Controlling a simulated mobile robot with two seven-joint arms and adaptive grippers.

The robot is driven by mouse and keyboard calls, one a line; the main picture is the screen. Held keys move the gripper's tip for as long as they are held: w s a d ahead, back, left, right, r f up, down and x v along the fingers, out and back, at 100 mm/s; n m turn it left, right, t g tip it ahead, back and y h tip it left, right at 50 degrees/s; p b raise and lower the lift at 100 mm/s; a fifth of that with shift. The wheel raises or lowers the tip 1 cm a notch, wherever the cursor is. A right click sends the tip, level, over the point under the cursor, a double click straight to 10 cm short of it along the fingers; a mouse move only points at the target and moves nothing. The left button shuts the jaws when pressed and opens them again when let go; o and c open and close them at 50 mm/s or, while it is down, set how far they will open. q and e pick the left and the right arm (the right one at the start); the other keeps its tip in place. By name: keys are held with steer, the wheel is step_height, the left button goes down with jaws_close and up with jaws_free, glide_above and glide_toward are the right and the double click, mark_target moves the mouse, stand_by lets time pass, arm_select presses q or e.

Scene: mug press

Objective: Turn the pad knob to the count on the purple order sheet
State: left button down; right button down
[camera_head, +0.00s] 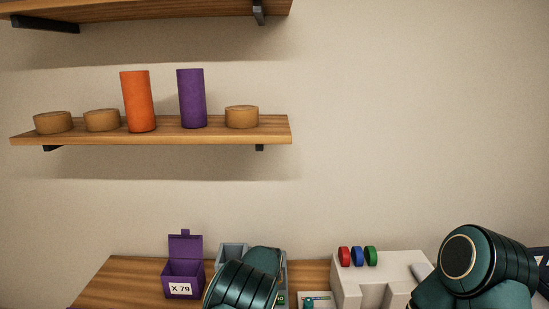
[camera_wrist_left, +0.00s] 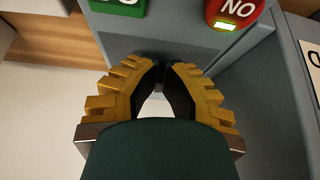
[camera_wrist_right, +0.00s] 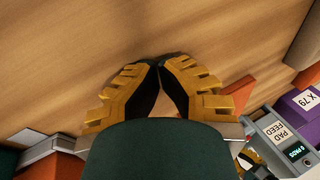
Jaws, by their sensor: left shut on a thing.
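My left gripper (camera_wrist_left: 163,75) has its yellow-and-black fingers closed at the front of a grey machine (camera_wrist_left: 165,30). The pad knob is mostly hidden between the fingertips, so I cannot read its setting. In the right wrist view, a grey unit marked PAD FEED (camera_wrist_right: 275,132) has a small green-lit display (camera_wrist_right: 298,152), too small to read surely. My right gripper (camera_wrist_right: 159,64) is shut, fingertips together, with nothing seen between them, above a wooden surface. I cannot make out a purple order sheet in any view.
A purple open-lidded box (camera_head: 183,278) labelled X 79 stands left of my left arm. A white block (camera_head: 380,279) with red, blue and green discs stands right. A shelf (camera_head: 150,134) holds orange and purple cylinders. A red NO sign (camera_wrist_left: 235,12) is close to my left gripper.

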arm_select(q)
steer(key=shift+s, duration=0.1)
arm_select(e)
steer(key=shift+s+f, duration=0.1)
steer(key=shift+f, duration=0.05)
arm_select(q)
steer(key=shift+s, duration=0.25)
